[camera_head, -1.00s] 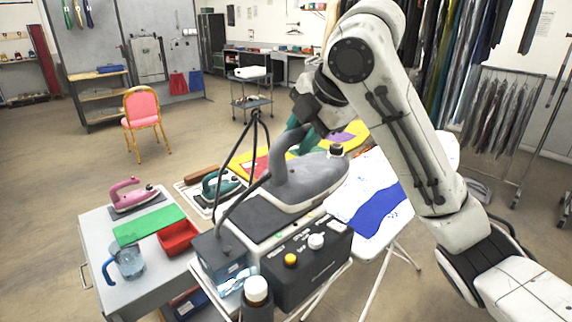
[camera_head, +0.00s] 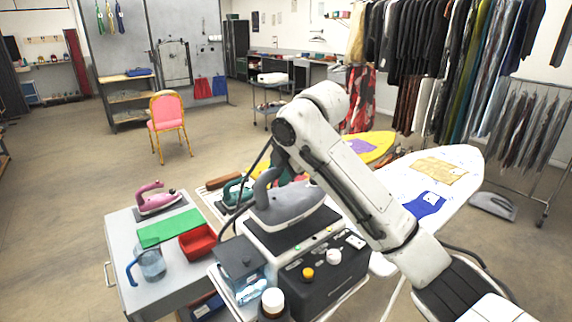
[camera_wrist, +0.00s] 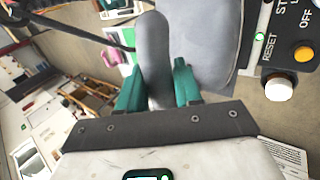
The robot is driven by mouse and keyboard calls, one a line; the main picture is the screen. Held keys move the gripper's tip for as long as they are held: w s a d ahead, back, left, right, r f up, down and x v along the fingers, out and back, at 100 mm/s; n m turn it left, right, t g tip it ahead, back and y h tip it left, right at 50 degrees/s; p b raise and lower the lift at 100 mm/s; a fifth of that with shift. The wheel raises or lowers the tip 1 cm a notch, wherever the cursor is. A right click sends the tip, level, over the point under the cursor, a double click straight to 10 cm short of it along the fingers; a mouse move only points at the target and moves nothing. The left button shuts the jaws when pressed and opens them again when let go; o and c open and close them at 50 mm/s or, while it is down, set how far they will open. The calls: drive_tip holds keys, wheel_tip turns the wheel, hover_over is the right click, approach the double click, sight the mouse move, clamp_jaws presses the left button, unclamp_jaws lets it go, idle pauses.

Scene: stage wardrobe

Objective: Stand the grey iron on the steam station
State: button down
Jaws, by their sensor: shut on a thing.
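The grey iron (camera_head: 293,206) is over the dark pad (camera_head: 305,235) on top of the steam station, its sole roughly level. I cannot tell whether the sole touches the pad. The black steam station (camera_head: 322,279) has yellow and white knobs on its front; part of it also shows in the wrist view (camera_wrist: 283,55). My gripper (camera_wrist: 156,72) has its teal fingers on both sides of the iron's grey handle (camera_wrist: 154,35), shut on it. In the head view my arm hides most of the gripper.
Left of the station, a cabinet top (camera_head: 122,235) holds a pink iron (camera_head: 156,201), a green mat (camera_head: 170,228), a red tray (camera_head: 198,242) and a jug (camera_head: 151,264). A teal iron (camera_head: 236,192) stands behind. A white ironing board (camera_head: 462,165) is at right.

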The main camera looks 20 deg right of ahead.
sight(275, 192)
drive_tip(key=shift+w+a+f+p, duration=0.15)
drive_tip(key=shift+f+p, duration=0.2)
drive_tip(key=shift+f, duration=0.55)
drive_tip(key=shift+w+d+f+p, duration=0.1)
drive_tip(key=shift+f+p, duration=0.25)
drive_tip(key=shift+f, duration=0.5)
drive_tip(key=c, duration=1.2)
unclamp_jaws()
drive_tip(key=shift+f, duration=0.25)
drive_tip(key=o, duration=0.4)
drive_tip(key=shift+o, duration=0.2)
drive_tip(key=shift+r, duration=0.1)
drive_tip(key=b+v, duration=0.2)
drive_tip(key=v, duration=1)
drive_tip(key=shift+a, duration=0.15)
